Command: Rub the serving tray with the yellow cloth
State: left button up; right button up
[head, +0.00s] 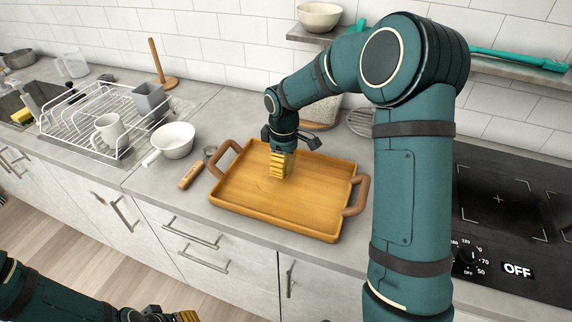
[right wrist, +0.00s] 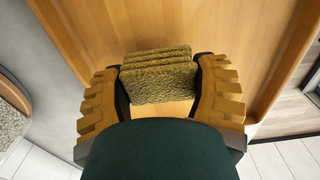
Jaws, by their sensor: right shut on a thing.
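The serving tray (head: 325,195) is a shallow wooden tray with two brown handles, lying on the grey counter. My right gripper (head: 283,163) is over the tray's back left part, pointing down. In the right wrist view its two fingers (right wrist: 160,95) are shut on the yellow cloth (right wrist: 158,80), a folded, rough, olive-yellow pad. The tray's wood (right wrist: 240,45) lies behind the cloth; I cannot tell whether they touch. In the head view the fingers largely hide the cloth. My left gripper (head: 186,317) is at the bottom edge, mostly cut off, away from the tray.
A wooden-handled tool (head: 191,175) lies left of the tray, near a white pan (head: 173,140). A wire rack (head: 75,125) with a mug (head: 109,130) stands further left. A black cooktop (head: 515,205) is at the right. A shelf with a bowl (head: 319,16) hangs behind.

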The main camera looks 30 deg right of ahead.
jog(key=shift+s+a+r+p, duration=0.1)
jog(key=shift+r+p, duration=0.05)
jog(key=shift+r, duration=0.25)
jog(key=shift+s+a+r+p, duration=0.1)
jog(key=shift+r+p, duration=0.05)
jog(key=shift+r, duration=0.25)
jog(key=shift+w+d+r+p, duration=0.1)
jog(key=shift+w+r+p, duration=0.1)
jog(key=shift+r+p, duration=1.25)
jog(key=shift+r, duration=0.3)
